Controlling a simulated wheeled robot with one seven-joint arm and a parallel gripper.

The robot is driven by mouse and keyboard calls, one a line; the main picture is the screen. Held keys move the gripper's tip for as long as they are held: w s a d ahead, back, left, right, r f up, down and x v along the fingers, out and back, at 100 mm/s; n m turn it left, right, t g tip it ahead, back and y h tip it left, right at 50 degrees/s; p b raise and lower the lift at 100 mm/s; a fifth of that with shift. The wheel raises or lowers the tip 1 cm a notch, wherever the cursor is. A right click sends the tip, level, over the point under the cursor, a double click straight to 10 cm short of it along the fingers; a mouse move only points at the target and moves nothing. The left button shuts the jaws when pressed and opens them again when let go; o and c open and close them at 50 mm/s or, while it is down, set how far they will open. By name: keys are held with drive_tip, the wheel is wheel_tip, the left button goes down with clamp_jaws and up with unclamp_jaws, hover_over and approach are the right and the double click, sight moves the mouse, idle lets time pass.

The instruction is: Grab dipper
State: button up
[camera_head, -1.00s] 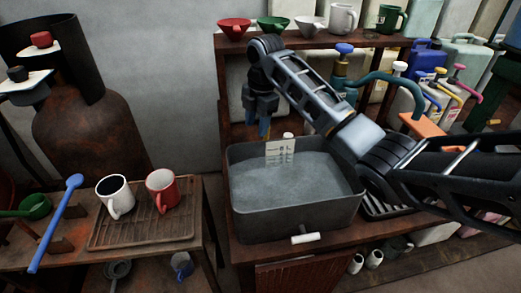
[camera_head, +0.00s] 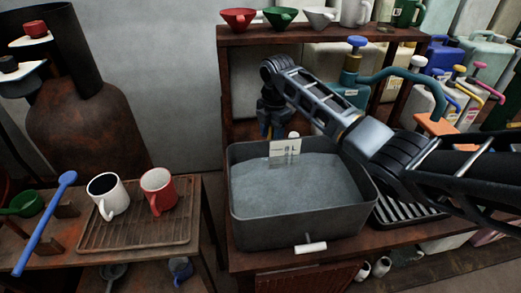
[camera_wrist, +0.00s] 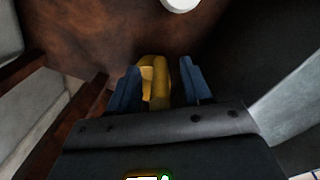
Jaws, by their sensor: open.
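My gripper (camera_head: 268,131) hangs with open blue fingers above the back left of the grey vat. In the wrist view my gripper (camera_wrist: 158,85) has a yellow looped piece (camera_wrist: 155,82) between its fingers; I cannot tell whether it is a handle or part of the gripper. On the left table, far from my gripper, lie a green bowl-shaped utensil (camera_head: 24,203) and a long blue rod with a round end (camera_head: 45,222). A dark ladle-like thing (camera_head: 113,272) sits on the shelf below.
The vat (camera_head: 300,226) has a white label (camera_head: 285,148) at its back rim and a white tap (camera_head: 310,247) in front. A white mug (camera_head: 112,197) and a red mug (camera_head: 157,189) stand on a rack (camera_head: 140,237). Funnels line the upper shelf (camera_head: 300,35).

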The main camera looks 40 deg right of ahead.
drive_tip(key=shift+f, duration=0.15)
clamp_jaws()
idle(0.4)
